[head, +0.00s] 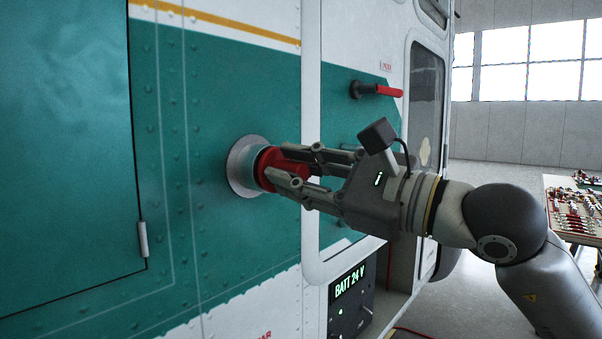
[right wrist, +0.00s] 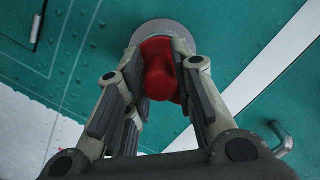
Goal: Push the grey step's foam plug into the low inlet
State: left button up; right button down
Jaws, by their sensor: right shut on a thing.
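The red foam plug (head: 284,160) is held between the fingers of my right gripper (head: 281,166). Its far end is at the grey round rim of the inlet (head: 238,172) on the green hull side. The plug lines up roughly with the rim; how deep it sits inside I cannot tell. In the right wrist view the plug (right wrist: 160,76) has a rounded knob facing me, with a finger on each side, and the grey rim (right wrist: 158,27) shows behind it. No grey step can be made out. My left gripper is not in view.
A red-and-black handle (head: 377,90) sticks out of the hull above my right gripper. A panel reading "BATT 24 V" (head: 351,290) is below it. A table with many small items (head: 575,215) stands at the right. The hangar floor is open there.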

jog(key=shift+w+a, duration=0.25)
jog(key=shift+a, duration=0.05)
jog(key=c, duration=1.1)
grip_release()
jog(key=shift+c, duration=0.2)
